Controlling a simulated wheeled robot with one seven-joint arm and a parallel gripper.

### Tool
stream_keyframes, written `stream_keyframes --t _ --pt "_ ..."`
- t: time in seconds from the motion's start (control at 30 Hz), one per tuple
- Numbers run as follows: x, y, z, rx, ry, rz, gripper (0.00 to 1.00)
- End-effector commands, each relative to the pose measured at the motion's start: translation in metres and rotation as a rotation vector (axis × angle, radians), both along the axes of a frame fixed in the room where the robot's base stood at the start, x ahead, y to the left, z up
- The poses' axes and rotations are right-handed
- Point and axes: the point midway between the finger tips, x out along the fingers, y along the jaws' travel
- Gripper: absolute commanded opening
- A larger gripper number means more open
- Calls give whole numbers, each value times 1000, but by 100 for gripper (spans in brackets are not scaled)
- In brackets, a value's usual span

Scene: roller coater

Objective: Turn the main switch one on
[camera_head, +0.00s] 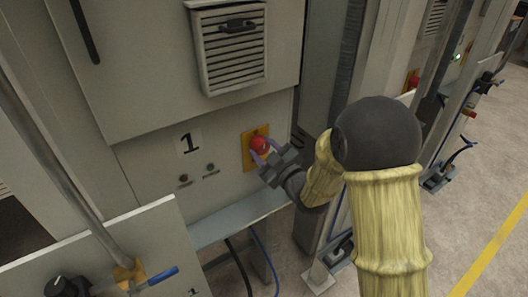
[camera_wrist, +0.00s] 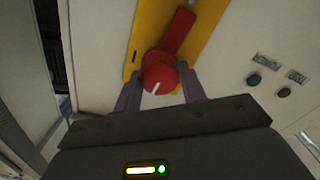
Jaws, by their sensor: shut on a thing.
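The main switch one is a red rotary knob (camera_head: 260,144) on a yellow plate (camera_head: 248,160), on the grey cabinet panel beside a label with the number 1 (camera_head: 188,141). In the wrist view the red knob (camera_wrist: 160,72) has a white mark on its round end and a red bar reaching up to the right over the yellow plate (camera_wrist: 150,30). My gripper (camera_head: 264,155) is at the knob, with its two fingers on either side of it. The wrist view also shows my gripper (camera_wrist: 160,90) shut on the knob's round end.
A green button (camera_head: 210,167) and a dark button (camera_head: 184,178) sit left of the knob. A vented box (camera_head: 229,47) juts out above. A ledge (camera_head: 240,217) runs below. A lower panel with a blue-handled lever (camera_head: 163,276) stands at the front left.

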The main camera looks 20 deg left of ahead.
Motion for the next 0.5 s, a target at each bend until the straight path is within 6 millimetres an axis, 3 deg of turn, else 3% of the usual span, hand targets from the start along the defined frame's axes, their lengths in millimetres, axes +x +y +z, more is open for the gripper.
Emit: stream_keyframes --t 0.5 --pt "1 -2 -4 275 322 -2 18"
